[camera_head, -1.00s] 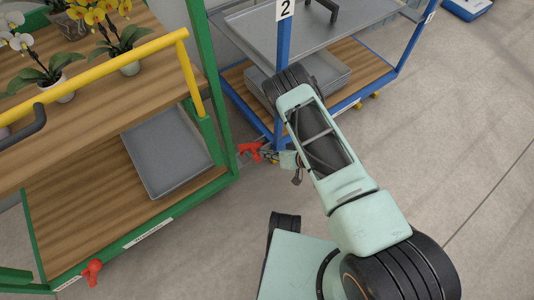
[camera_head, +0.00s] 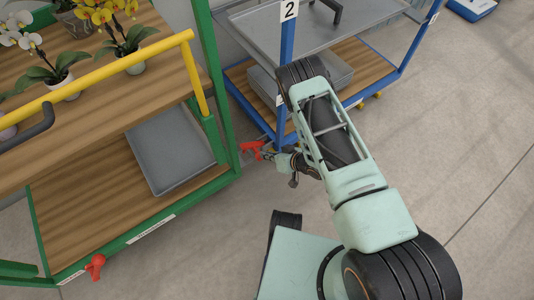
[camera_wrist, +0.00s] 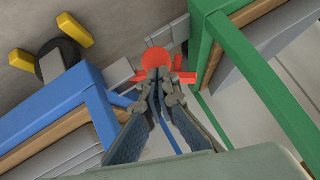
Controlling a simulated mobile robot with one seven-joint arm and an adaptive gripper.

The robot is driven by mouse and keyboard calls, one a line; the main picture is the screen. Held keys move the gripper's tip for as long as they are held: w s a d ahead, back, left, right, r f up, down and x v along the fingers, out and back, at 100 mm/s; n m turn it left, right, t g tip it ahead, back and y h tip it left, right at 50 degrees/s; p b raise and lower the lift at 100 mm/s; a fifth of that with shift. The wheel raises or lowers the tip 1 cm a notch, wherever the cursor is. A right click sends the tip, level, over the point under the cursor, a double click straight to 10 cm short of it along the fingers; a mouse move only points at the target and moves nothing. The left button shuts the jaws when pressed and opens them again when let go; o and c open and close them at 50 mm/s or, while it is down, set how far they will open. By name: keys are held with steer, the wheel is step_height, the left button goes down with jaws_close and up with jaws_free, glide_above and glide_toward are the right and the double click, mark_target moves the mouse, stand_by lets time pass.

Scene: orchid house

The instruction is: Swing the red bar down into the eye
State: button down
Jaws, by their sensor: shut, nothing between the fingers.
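The red bar (camera_head: 251,150) is at the gap between the corner of the green cart and the post of the blue cart, low down. In the wrist view the red bar (camera_wrist: 157,60) has a rounded end and short arms to both sides, just beyond my fingertips. My gripper (camera_wrist: 158,78) is shut with nothing held, its tips close against the red bar or in front of it; I cannot tell if they touch. In the head view my gripper (camera_head: 280,158) is small, just right of the red bar. I cannot clearly make out the eye.
The green cart (camera_head: 228,128) carries potted orchids (camera_head: 60,80) and a grey tray (camera_head: 168,150); a yellow rail (camera_head: 120,65) runs along it. A second red piece (camera_head: 95,266) is at its near corner. The blue cart (camera_head: 287,45) stands behind.

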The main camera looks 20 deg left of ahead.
mark_target(259, 160)
steer(key=shift+s+a, duration=0.1)
steer(key=shift+s, duration=0.05)
steer(key=shift+s+a+f+n+t+h, duration=0.35)
steer(key=shift+s+f+n+t+h, duration=0.1)
steer(key=shift+f+t+h, duration=0.15)
steer(key=shift+s+a+f+n+t+h, duration=0.35)
steer(key=shift+s+f+n+t+h, duration=0.1)
steer(key=shift+t+h, duration=0.15)
steer(key=shift+s+a+f, duration=0.1)
steer(key=shift+a+f, duration=0.05)
steer(key=shift+f, duration=0.15)
steer(key=shift+b, duration=0.3)
steer(key=shift+r, duration=0.1)
